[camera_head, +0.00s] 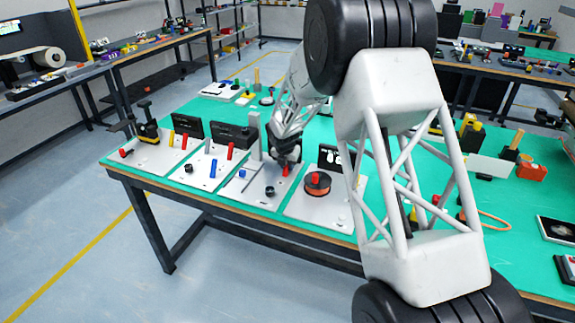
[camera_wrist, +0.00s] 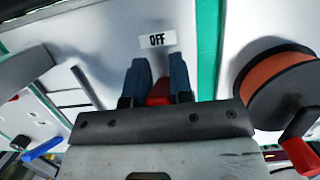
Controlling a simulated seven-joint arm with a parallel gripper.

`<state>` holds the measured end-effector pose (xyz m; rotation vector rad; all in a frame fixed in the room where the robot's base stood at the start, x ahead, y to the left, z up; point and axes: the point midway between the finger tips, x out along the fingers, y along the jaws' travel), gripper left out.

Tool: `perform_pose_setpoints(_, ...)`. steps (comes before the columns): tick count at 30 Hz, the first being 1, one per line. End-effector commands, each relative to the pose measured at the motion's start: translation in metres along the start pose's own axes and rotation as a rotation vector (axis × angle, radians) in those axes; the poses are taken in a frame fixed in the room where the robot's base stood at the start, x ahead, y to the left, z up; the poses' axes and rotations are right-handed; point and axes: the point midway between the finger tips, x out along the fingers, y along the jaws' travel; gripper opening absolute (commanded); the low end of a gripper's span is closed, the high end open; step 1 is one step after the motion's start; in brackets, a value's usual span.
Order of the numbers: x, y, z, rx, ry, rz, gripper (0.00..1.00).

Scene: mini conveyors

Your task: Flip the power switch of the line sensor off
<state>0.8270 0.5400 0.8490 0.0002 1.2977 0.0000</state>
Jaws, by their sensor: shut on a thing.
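The line sensor's red switch (camera_wrist: 159,92) sits between the two dark blue fingers of my gripper (camera_wrist: 158,78) in the wrist view, and the fingers are shut on it. A white label reading OFF (camera_wrist: 157,40) lies on the pale board just beyond the fingertips. In the head view my gripper (camera_head: 286,165) is low over a light grey board (camera_head: 250,195) at the table's front, and a bit of the red switch (camera_head: 285,171) shows beneath it. The fingers hide most of the switch, so I cannot tell its exact tilt.
To the right, a board carries an orange spool (camera_head: 317,184) with a red top, also close by in the wrist view (camera_wrist: 278,82). To the left, a board has a blue lever (camera_head: 213,168). A black knob (camera_head: 269,191) stands in front of my gripper. The green table (camera_head: 190,115) holds several boards.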

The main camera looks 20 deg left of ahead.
Motion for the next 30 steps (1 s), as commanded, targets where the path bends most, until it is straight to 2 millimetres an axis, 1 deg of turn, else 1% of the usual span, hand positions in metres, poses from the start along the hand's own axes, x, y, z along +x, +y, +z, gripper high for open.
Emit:
perform_pose_setpoints(18,0.0012,0.0001,0.0012,0.0,0.023,0.0,0.0)
perform_pose_setpoints(19,0.0013,0.0,0.0011,0.0,0.023,0.0,0.26)
perform_pose_setpoints(23,0.0011,0.0,0.001,0.0,0.024,0.0,0.46)
perform_pose_setpoints(30,0.0009,0.0,0.0009,0.0,0.024,0.0,0.47)
